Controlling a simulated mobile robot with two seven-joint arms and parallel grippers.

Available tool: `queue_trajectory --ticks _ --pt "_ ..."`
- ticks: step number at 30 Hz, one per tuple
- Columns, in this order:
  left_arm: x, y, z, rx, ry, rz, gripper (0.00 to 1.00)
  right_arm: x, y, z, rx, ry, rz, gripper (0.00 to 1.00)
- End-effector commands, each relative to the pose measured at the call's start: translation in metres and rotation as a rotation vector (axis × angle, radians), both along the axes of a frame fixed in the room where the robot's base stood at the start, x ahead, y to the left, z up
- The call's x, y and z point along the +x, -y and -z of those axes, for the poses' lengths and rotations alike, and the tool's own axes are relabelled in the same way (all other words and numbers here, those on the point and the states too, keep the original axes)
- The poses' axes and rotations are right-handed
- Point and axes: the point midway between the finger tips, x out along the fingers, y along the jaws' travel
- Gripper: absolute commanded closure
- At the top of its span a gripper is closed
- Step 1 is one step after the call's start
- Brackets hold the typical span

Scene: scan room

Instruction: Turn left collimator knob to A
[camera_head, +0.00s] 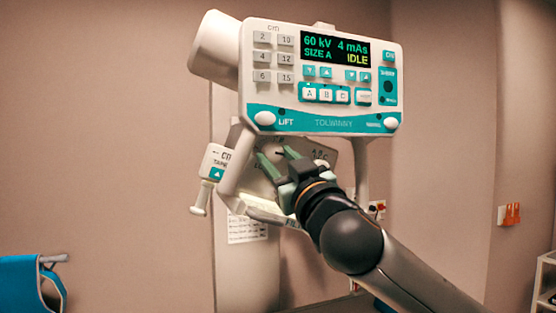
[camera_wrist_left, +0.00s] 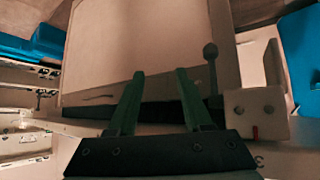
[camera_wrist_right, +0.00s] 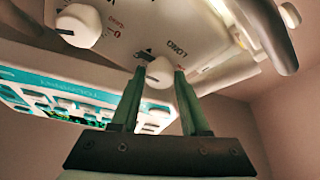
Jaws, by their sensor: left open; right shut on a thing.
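The white collimator panel (camera_head: 318,155) hangs under the control head. My right gripper (camera_head: 274,152) reaches it from the lower right, at its left-middle part. In the right wrist view, my right gripper (camera_wrist_right: 160,72) is shut on a round white knob (camera_wrist_right: 159,74), which appears to be the left collimator knob. A dark mark shows just beside this knob; the setting it points to cannot be read. A second white knob (camera_wrist_right: 78,26) is free, at the upper left of that view. My left gripper (camera_wrist_left: 160,73) is open and empty, away from the panel.
The control head's display (camera_head: 335,49) reads 60 kV, 4 mAs, SIZE A, IDLE. A tape handle (camera_head: 211,175) hangs left of the panel, and a handle bar (camera_head: 236,165) frames it. The left wrist view shows a pale panel (camera_wrist_left: 150,45) and a white box (camera_wrist_left: 256,112).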

Motion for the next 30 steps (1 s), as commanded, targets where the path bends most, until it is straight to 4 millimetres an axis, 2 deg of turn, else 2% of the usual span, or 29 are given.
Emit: queue_trajectory --ticks 15,27,28,30 --pt "-0.0001 -0.0001 0.0 0.0 0.0 0.0 0.5 0.0015 0.0043 -0.0013 -0.374 0.122 0.0 1.0" --pt "-0.0002 -0.0001 -0.0001 0.0 0.0 0.0 0.5 0.0013 0.0041 -0.0012 -0.401 0.132 0.0 1.0" --pt "-0.0002 -0.0001 -0.0001 0.0 0.0 0.0 0.5 0.0013 0.0041 -0.0012 -0.401 0.132 0.0 0.52" --pt "-0.0002 -0.0001 -0.0001 0.0 0.0 0.0 0.5 0.0013 0.0041 -0.0012 -0.401 0.132 0.0 0.44"
